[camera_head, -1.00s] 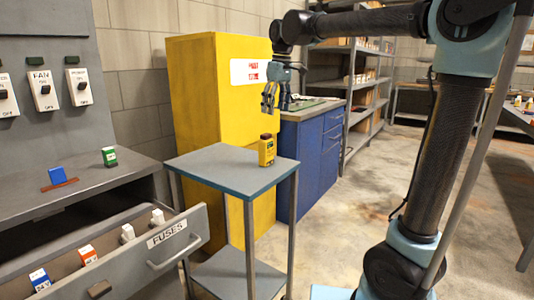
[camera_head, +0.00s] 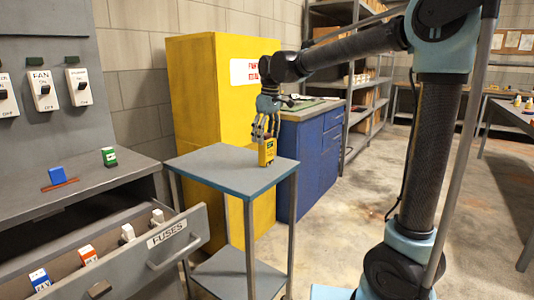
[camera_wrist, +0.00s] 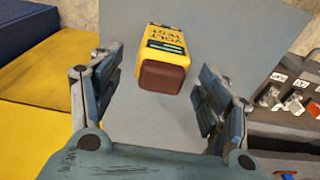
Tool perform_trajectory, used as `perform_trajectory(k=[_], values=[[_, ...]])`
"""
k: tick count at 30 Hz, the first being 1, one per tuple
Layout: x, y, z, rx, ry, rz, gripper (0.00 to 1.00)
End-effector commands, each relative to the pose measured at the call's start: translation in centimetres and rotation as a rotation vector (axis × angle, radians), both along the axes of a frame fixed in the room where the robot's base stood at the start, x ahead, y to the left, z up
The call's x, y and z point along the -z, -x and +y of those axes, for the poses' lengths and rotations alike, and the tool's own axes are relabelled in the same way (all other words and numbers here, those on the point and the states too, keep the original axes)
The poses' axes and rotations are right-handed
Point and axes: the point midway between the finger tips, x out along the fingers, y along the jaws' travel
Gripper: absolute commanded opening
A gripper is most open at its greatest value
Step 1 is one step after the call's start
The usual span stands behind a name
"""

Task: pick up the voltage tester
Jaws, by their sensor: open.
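The voltage tester (camera_head: 267,152) is a small yellow block standing upright near the right corner of the grey cart's top (camera_head: 215,165). In the wrist view the tester (camera_wrist: 165,55) shows its "VOLT TEST" label and a dark red-brown end, and lies between and beyond the two fingers. My gripper (camera_head: 266,130) is open just above the tester, with its fingers around the tester's top. In the wrist view my gripper (camera_wrist: 155,95) has a clear gap on both sides of the tester. The fingers hide the tester's top in the head view.
A yellow cabinet (camera_head: 205,90) and a blue cabinet (camera_head: 325,150) stand behind the cart. An open drawer marked "FUSES" (camera_head: 130,265) juts out at the front left. A blue block (camera_head: 58,175) and a green block (camera_head: 109,156) sit on the bench. Most of the cart top is clear.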

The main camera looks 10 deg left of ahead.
Motion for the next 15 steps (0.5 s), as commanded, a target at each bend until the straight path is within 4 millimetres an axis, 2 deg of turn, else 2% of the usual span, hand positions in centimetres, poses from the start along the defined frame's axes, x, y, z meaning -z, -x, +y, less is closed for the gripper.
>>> perform_trajectory(k=[5, 15], values=[[1.0, 0.0, 0.1, 0.000, 0.000, 0.000, 0.70], [5.1, -0.1, 0.3, 0.000, 0.000, 0.000, 0.70]])
